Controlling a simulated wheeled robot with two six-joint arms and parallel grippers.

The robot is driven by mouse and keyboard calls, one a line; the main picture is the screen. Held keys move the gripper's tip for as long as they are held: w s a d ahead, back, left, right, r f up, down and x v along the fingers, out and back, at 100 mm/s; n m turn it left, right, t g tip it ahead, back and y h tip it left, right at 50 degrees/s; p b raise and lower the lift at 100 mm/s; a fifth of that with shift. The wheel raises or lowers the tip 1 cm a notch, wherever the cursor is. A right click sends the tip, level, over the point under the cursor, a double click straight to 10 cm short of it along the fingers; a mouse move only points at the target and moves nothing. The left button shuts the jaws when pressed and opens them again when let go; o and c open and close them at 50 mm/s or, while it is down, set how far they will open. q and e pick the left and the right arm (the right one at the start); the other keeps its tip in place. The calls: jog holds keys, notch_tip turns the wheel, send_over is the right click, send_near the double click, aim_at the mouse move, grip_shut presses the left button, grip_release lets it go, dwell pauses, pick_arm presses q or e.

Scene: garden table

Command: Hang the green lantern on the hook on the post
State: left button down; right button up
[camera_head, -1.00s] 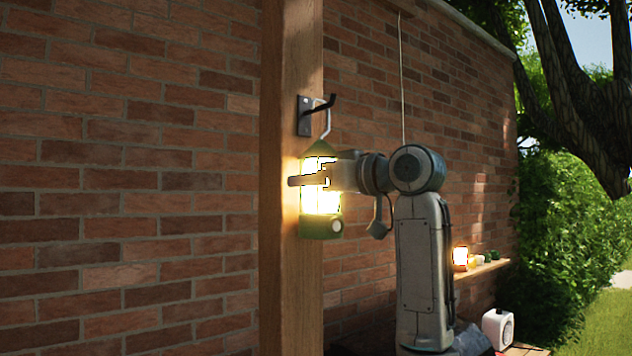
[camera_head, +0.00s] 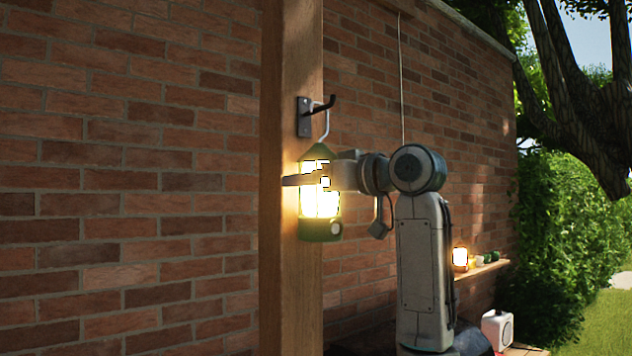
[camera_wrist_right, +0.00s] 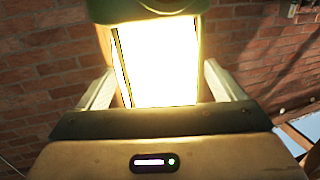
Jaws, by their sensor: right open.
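The green lantern (camera_head: 318,231), lit with a bright glow, is against the front of the wooden post (camera_head: 291,285). Its wire handle rises to the dark hook (camera_head: 322,104) on the post and appears to hang over it. My right gripper (camera_head: 305,180) is open, with its fingers on either side of the lantern's glowing body. My left gripper is not in view.
A brick wall (camera_head: 130,180) stands behind the post. A shelf (camera_head: 482,270) at the right holds a small lit lantern (camera_head: 460,258) and small items. A white box-like object (camera_head: 497,328) sits lower right. A thin cord (camera_head: 402,80) hangs behind my right arm.

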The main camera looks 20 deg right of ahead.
jog(key=shift+s+d+f+b, duration=0.15)
jog(key=shift+s+d+b, duration=0.05)
jog(key=shift+s+b, duration=0.15)
jog(key=b+v, duration=0.5)
jog(key=v, duration=0.5)
jog(key=shift+a, duration=0.1)
